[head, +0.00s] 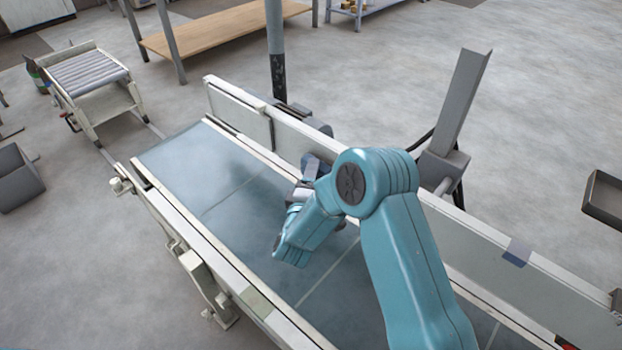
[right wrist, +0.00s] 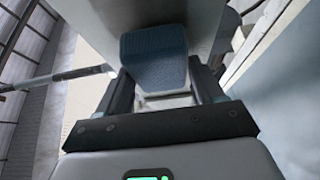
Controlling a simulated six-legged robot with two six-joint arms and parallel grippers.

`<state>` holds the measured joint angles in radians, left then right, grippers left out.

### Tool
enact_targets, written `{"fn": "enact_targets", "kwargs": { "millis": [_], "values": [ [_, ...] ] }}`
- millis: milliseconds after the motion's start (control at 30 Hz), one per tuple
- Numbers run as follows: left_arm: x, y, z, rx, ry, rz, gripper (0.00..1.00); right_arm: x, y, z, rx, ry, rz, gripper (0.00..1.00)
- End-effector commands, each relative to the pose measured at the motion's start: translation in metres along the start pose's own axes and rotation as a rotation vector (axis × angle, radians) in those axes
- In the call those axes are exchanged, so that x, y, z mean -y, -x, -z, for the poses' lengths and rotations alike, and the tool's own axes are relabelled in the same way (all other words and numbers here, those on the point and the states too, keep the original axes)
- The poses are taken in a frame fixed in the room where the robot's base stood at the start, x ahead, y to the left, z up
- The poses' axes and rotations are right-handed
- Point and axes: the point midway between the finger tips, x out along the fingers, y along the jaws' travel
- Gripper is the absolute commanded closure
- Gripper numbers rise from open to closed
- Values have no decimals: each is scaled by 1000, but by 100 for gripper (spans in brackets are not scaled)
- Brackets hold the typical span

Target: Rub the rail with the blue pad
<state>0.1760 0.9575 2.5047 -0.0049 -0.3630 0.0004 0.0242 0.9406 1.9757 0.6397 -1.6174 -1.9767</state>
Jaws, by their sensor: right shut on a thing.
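The blue pad (right wrist: 155,55) sits between the two dark fingers of my right gripper (right wrist: 165,88) in the right wrist view. The gripper is shut on it. In the head view my right gripper (head: 308,186) is over the belt, close to the inner side of the far rail (head: 300,140), partly hidden by my teal arm. A dark blue bit of the pad (head: 315,166) shows there by the rail. In the right wrist view a grey surface lies right behind the pad; I cannot tell whether they touch. My left gripper is out of view.
The blue-grey conveyor belt (head: 215,190) is empty. A near rail (head: 205,255) runs along its other side. A grey upright post (head: 463,100) stands behind the far rail. A roller stand (head: 88,75) is at the back left. Open floor lies around.

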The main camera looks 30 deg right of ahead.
Motion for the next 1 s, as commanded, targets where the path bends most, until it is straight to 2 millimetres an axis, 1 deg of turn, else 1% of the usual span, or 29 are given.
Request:
{"fn": "enact_targets", "kwargs": {
  "millis": [367,467,700,900,1000],
  "values": [
    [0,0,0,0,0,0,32,0,-5,-4,0,0,-1,58],
    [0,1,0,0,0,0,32,-1,-2,-9,1,0,0,58],
    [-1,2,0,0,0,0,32,0,9,-28,1,1,0,58],
    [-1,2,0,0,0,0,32,0,13,-34,0,0,-1,58],
    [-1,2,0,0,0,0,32,0,16,-41,1,0,0,58]
  ]
}}
